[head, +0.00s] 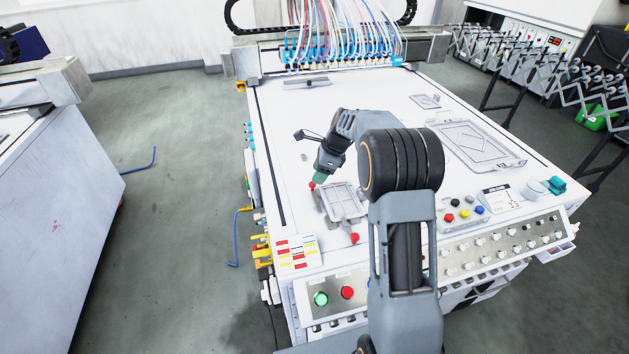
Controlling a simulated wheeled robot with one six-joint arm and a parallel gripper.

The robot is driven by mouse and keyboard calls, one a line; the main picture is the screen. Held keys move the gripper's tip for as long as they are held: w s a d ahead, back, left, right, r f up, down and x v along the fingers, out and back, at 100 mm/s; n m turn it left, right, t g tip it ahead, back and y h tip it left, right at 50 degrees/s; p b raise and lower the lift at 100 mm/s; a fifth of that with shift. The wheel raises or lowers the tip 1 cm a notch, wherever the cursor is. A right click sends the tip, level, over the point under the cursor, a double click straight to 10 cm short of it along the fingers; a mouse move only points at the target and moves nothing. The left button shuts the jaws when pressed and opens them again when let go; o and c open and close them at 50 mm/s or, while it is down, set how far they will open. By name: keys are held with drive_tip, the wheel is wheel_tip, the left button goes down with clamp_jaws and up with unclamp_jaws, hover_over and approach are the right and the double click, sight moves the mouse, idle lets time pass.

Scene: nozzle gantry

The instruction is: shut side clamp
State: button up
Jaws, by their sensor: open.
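A grey rectangular frame fixture (344,203) lies on the white machine table (285,130), left of my arm. At its left side is a small grey clamp (319,201) with a red-tipped handle (312,185). Another red knob (355,238) sits at the fixture's front edge. My gripper (317,180) points down with greenish fingertips just above the left red tip. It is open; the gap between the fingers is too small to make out. I cannot tell whether the fingers touch the red tip, or how far the clamp is closed.
My arm hides the table right of the fixture. A gantry with blue nozzles and hoses (340,48) spans the back. A larger frame (475,143) lies at the right. A button panel (480,250) and a label card (297,250) are at the front.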

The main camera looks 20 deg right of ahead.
sight(316, 196)
drive_tip(key=shift+x, duration=2.1)
clamp_jaws()
